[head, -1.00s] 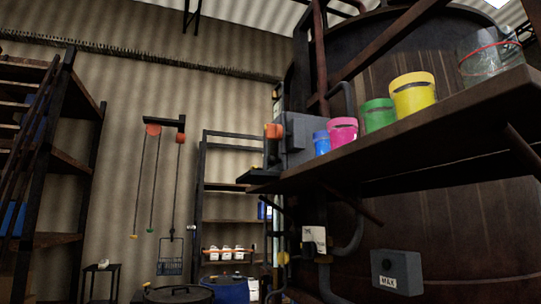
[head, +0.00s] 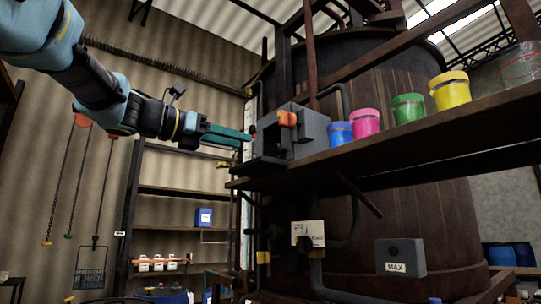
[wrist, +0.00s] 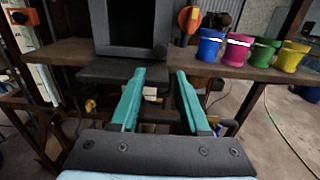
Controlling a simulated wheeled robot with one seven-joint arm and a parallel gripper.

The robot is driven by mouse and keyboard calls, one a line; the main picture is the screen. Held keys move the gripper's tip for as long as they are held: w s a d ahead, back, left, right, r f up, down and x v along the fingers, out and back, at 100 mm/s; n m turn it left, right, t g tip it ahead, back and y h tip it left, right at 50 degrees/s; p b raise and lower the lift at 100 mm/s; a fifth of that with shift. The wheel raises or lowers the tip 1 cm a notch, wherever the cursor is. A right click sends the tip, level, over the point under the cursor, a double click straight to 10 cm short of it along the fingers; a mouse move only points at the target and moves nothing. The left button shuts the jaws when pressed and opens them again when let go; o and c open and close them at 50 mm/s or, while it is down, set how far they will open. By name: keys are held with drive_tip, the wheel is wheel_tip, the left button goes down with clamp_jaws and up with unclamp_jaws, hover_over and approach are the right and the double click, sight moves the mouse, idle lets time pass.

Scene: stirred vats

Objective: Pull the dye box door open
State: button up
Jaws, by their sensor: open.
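The dye box is a grey box (head: 312,133) at the left end of the dark shelf beside the big vat. Its front faces left and shows a dark square recess inside a grey frame; I cannot tell whether a door closes it. In the wrist view the box front (wrist: 130,50) is ahead, cut off at the top. An orange handle or knob (head: 287,119) is on the box's side; it also shows in the wrist view (wrist: 189,18). My gripper (head: 250,135) has teal fingers, open and empty, pointing at the box. In the wrist view its fingertips (wrist: 160,72) are apart, below the recess.
Blue (head: 341,133), pink (head: 365,123), green (head: 408,108) and yellow (head: 450,91) pots stand along the shelf (head: 400,160) right of the box. A clear vessel (head: 520,68) is at the far right. A grey MAX box (head: 400,257) and pipes are below the shelf.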

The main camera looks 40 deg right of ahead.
sight(275, 149)
drive_tip(key=d+p, duration=0.1)
drive_tip(key=d, duration=0.2)
drive_tip(key=d+p, duration=0.1)
drive_tip(key=d, duration=0.3)
drive_tip(key=d+p, duration=0.2)
drive_tip(key=d, duration=0.1)
drive_tip(key=shift+s+d+r, duration=0.1)
drive_tip(key=shift+s+d, duration=0.25)
clamp_jaws()
idle(1.0)
